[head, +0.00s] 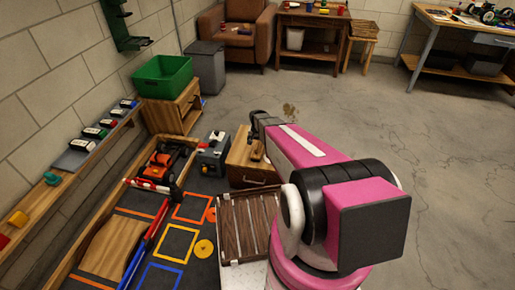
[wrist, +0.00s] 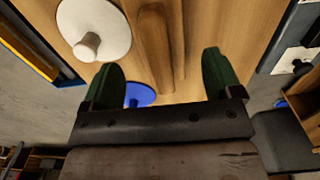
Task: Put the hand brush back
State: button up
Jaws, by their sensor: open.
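My gripper (wrist: 161,78) is open in the wrist view, with its two green fingertips wide apart. A long brown wooden piece (wrist: 154,48), which looks like the hand brush's handle, lies on a wooden surface (wrist: 210,25) between and beyond the fingertips. The fingers do not visibly touch it. In the head view a small brown oblong (head: 257,150), perhaps the same brush, lies on the wooden drawer box (head: 240,165). My pink arm reaches over beside that box and hides part of it. I cannot make out bristles.
A white knobbed disc (wrist: 95,28) and a blue disc (wrist: 140,94) lie near the fingertips. A slatted dark tray (head: 232,225), a grey toolbox-like item (head: 212,152) and a toy car (head: 166,163) stand nearby. A green bin (head: 162,78) sits at the wall. Open floor lies right.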

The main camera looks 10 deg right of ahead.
notch_tip(320, 180, up, 7)
jog(key=shift+f, duration=0.1)
jog(key=shift+s+r, duration=0.15)
jog(key=shift+r, duration=0.15)
jog(key=s+r+n, duration=0.2)
jog(key=s+r, duration=0.5)
jog(key=s, duration=0.4)
jog(key=s+r+n, duration=0.2)
jog(key=s+r, duration=0.5)
jog(key=s, duration=0.3)
jog(key=shift+s+n, duration=0.3)
jog(key=shift+s, duration=0.05)
